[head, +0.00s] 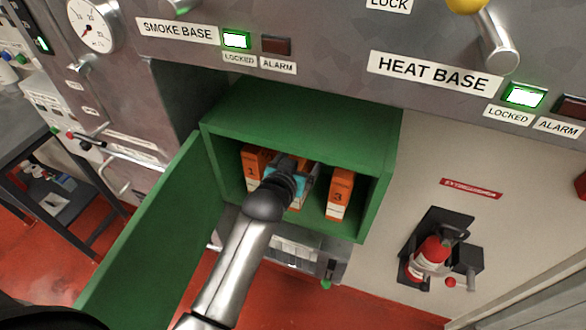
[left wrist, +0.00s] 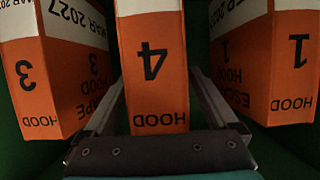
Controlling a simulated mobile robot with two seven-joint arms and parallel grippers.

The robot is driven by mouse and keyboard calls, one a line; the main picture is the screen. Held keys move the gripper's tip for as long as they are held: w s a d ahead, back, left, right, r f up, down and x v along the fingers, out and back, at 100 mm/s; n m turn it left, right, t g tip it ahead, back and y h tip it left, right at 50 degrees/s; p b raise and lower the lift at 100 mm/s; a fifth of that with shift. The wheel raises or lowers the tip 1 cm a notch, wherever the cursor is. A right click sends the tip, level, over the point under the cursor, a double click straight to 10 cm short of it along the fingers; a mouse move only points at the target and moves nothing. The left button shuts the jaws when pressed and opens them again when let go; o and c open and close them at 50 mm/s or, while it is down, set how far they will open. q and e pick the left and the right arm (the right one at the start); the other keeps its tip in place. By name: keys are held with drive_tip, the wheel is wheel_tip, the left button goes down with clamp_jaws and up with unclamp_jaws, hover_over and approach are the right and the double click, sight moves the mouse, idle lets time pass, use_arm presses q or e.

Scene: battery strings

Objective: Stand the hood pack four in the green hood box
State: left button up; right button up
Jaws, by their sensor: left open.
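The green hood box (head: 300,125) is open at the front, its green door (head: 160,245) swung out to the left. Hood pack four (left wrist: 152,60), orange with a white band, is upright in the box between pack one (head: 251,172) and pack three (head: 340,195). In the head view my gripper largely hides it. I cannot tell whether pack four's base touches the box floor. My right gripper is not in view.
In the left wrist view, pack three (left wrist: 70,75) and pack one (left wrist: 262,60) stand close outside the fingers. The box walls and roof surround the gripper. A red fire extinguisher (head: 428,258) is mounted at the right. A dark bench (head: 70,190) stands at the left.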

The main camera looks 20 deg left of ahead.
use_arm(q)
drive_tip(key=v, duration=1.1)
drive_tip(key=shift+s+p, duration=0.3)
drive_tip(key=shift+p, duration=0.1)
drive_tip(key=shift+r, duration=0.15)
drive_tip(key=s+d+f+m+g, duration=0.1)
drive_tip(key=s+f+g, duration=0.35)
drive_tip(key=f, duration=1.05)
drive_tip(key=s+d+f+g, duration=0.1)
drive_tip(key=s+f+g, duration=0.1)
drive_tip(key=s+f, duration=0.9)
drive_tip(key=s+a+f+g, duration=0.3)
drive_tip(key=s+f, duration=0.5)
drive_tip(key=s, duration=0.2)
drive_tip(key=s+a+f+m+g, duration=0.1)
drive_tip(key=s+a+f+g, duration=0.2)
drive_tip(key=s+f, duration=0.5)
drive_tip(key=s, duration=0.2)
drive_tip(key=shift+s+f, duration=0.2)
drive_tip(key=shift+s, duration=0.05)
